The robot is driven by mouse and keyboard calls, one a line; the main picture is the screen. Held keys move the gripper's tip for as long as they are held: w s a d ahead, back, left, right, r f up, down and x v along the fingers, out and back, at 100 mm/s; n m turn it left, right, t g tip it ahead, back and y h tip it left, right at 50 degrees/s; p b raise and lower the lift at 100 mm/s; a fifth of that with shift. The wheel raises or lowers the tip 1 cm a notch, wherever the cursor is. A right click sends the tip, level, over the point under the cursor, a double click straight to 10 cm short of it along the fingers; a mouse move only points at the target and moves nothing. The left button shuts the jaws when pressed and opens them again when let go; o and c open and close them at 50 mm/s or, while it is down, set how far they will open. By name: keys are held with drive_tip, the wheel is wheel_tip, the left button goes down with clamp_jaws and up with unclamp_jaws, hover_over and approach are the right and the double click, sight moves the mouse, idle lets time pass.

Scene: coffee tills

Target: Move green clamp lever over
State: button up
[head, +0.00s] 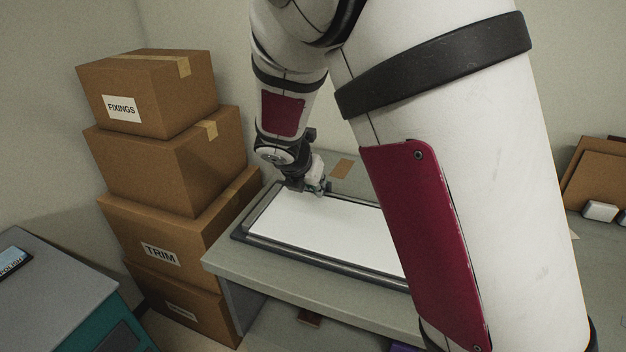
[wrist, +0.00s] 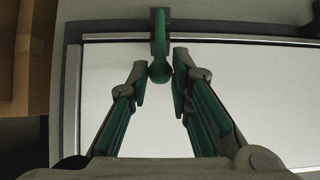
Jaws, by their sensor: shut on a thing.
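The green clamp lever (wrist: 159,38) shows at the top middle of the wrist view. It is an upright bar in the picture with a rounded knob at its lower end, set at the dark frame's edge. In the head view my gripper (head: 318,188) is small, at the far edge of the framed white panel (head: 322,232). There the lever is mostly hidden by the gripper.
The panel lies in a dark frame (head: 246,236) on a grey bench (head: 222,262). Stacked cardboard boxes (head: 165,150) stand left of the bench. A teal cabinet (head: 92,322) is at the lower left. My arm covers much of the bench's right side.

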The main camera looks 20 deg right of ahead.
drive_tip(key=shift+s+a+f, duration=0.15)
drive_tip(key=shift+s+f, duration=0.05)
drive_tip(key=shift+f, duration=0.3)
drive_tip(key=shift+s+a+f+b, duration=0.15)
drive_tip(key=shift+s+f+b, duration=0.05)
drive_tip(key=shift+f+b, duration=0.5)
drive_tip(key=o, duration=0.9)
drive_tip(key=shift+r, duration=0.1)
